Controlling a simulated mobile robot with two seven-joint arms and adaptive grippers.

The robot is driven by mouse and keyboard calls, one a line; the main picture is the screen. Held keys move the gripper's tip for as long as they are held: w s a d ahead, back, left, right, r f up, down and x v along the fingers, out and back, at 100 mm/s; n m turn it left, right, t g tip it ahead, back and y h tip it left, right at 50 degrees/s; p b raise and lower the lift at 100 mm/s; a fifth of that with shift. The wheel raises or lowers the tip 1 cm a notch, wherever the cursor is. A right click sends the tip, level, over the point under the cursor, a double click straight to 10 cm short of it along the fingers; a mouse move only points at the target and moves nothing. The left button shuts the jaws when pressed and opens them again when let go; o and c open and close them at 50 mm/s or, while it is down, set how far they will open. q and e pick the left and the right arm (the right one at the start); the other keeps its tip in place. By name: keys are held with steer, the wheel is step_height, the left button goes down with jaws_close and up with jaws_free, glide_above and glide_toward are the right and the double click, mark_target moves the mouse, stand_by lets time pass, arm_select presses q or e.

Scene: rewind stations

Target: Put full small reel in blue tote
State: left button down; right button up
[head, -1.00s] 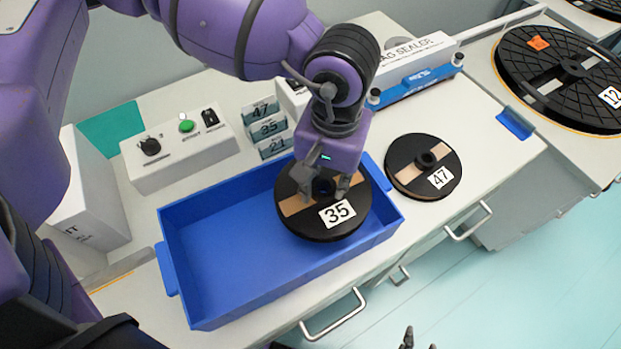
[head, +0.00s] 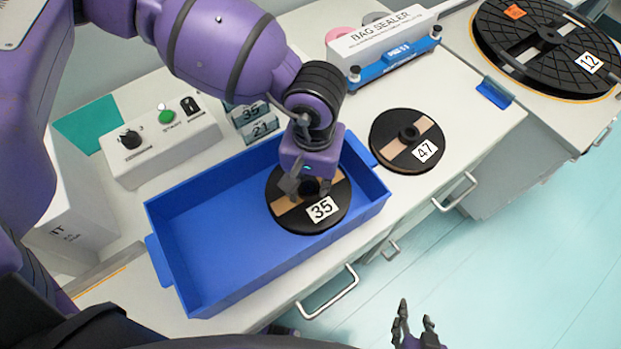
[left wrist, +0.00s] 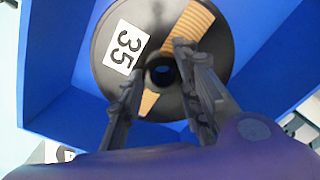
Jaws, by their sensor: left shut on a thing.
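A black small reel labelled 35 (head: 292,215) with tan windings showing through its slots is at the right end of the blue tote (head: 185,290), within its walls. I cannot tell whether it touches the tote floor. My left gripper (head: 308,188) is shut on the reel's middle from above. The left wrist view shows the reel (left wrist: 205,60) with the fingers beside its central hub (left wrist: 163,73). My right gripper (head: 415,330) is open and empty at the bottom edge of the head view, away from the tote.
Another small reel labelled 47 (head: 387,150) lies on the bench right of the tote. A large reel labelled 12 (head: 510,45) lies on the far right bench. A bag sealer (head: 390,45), a control box (head: 165,150) and number cards (head: 262,130) stand behind the tote. The tote's left half is empty.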

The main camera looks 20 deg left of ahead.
arm_select(q)
steer(key=c, duration=1.3)
jaws_free()
step_height(320, 180, up, 12)
steer(key=shift+w+d+r, duration=0.1)
steer(key=shift+w, duration=0.05)
